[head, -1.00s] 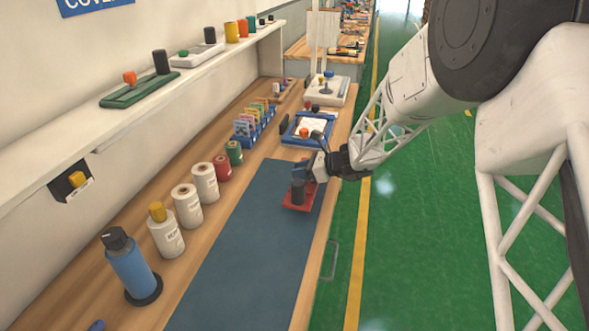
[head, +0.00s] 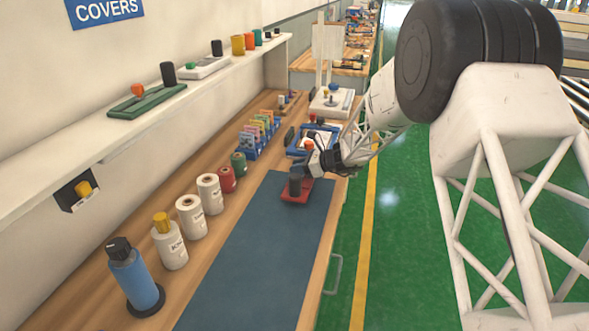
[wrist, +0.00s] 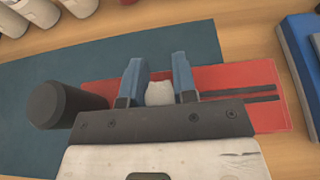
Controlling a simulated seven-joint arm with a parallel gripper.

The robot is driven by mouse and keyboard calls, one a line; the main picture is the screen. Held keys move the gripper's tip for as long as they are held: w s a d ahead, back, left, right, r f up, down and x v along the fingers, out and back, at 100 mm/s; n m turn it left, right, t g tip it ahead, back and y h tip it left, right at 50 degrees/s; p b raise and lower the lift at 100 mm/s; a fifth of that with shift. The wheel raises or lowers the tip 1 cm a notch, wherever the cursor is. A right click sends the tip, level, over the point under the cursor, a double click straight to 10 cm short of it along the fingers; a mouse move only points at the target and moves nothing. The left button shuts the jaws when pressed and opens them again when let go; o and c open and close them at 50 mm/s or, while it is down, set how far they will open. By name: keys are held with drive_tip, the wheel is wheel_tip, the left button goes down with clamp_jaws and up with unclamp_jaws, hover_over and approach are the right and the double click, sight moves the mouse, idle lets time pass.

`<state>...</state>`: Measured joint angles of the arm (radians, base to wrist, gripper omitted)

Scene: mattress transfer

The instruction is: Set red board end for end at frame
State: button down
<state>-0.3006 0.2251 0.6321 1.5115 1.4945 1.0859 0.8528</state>
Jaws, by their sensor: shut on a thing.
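The red board (head: 294,199) is at the far end of the blue mat. It carries a black cylinder (head: 295,184) at its near end and two dark slots at the other end, seen in the wrist view. My gripper (head: 304,172) is over the board. In the wrist view my gripper (wrist: 158,78) is shut on a pale knob (wrist: 160,92) of the board, between two blue fingers. I cannot tell whether the board touches the mat. The blue frame (head: 292,152) lies just beyond, with a white middle; my gripper partly hides it.
The blue mat (head: 255,260) is clear in front of the board. Spools, a white bottle (head: 169,247) and a blue bottle (head: 133,280) line its left side. A card rack (head: 258,135) stands left of the frame. A shelf (head: 130,120) runs along the wall.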

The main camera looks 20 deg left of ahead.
drive_tip(key=shift+w+a+f, duration=0.1)
drive_tip(key=shift+w+a, duration=0.25)
drive_tip(key=shift+w, duration=0.35)
drive_tip(key=shift+w+a, duration=0.35)
drive_tip(key=shift+w, duration=0.35)
drive_tip(key=shift+w+a+f, duration=0.1)
drive_tip(key=shift+w+a, duration=0.25)
drive_tip(key=shift+w, duration=0.35)
drive_tip(key=shift+w+a, duration=0.2)
drive_tip(key=shift+w, duration=0.2)
drive_tip(key=shift+f, duration=1.8)
drive_tip(key=c, duration=0.9)
unclamp_jaws()
drive_tip(key=shift+f, duration=0.15)
drive_tip(key=shift+r, duration=0.2)
drive_tip(key=v, duration=1.2)
